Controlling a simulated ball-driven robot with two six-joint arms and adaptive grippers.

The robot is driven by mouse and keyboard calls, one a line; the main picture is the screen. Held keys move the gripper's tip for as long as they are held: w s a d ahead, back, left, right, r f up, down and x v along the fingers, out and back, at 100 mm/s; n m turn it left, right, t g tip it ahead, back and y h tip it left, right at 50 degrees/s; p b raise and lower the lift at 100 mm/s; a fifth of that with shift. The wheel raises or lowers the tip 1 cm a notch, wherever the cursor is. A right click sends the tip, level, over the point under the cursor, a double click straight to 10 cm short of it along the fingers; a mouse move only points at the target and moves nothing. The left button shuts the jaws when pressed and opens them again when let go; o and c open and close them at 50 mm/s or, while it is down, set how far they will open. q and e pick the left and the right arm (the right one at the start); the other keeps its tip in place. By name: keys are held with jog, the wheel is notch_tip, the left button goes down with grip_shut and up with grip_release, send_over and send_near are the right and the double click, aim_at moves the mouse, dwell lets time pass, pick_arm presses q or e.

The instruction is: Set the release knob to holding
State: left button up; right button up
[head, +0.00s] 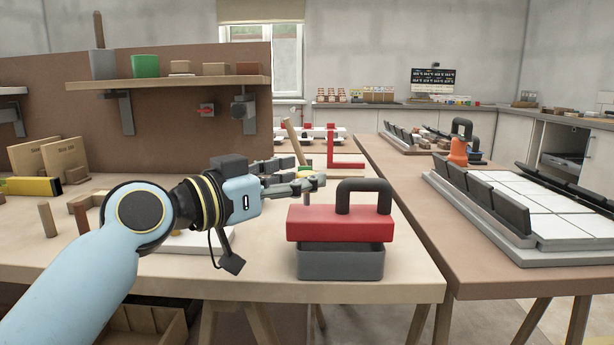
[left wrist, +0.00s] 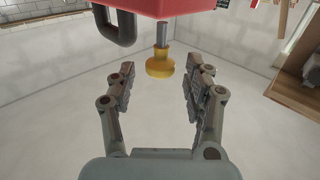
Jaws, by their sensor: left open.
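The red lifting tool (head: 338,224) with a black handle (head: 364,195) sits on a grey tray-like base (head: 340,264) near the front right of the wooden bench. In the left wrist view, a yellow release knob (left wrist: 160,66) on a grey shaft stands out from the red body (left wrist: 165,8). My left gripper (head: 308,174) is open, just behind and left of the tool. Its fingers lie on either side of the knob, with a visible gap on both sides. The knob cannot be made out in the head view. My right gripper is not in view.
A shelf (head: 182,82) with a green cup (head: 146,66) stands at the back left. A second bench at right bears white tiles (head: 540,210) between dark racks (head: 497,200) and an orange object (head: 457,152). The front right bench corner is clear.

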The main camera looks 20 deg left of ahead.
pick_arm(q)
jog(key=shift+x, duration=1.15)
grip_shut()
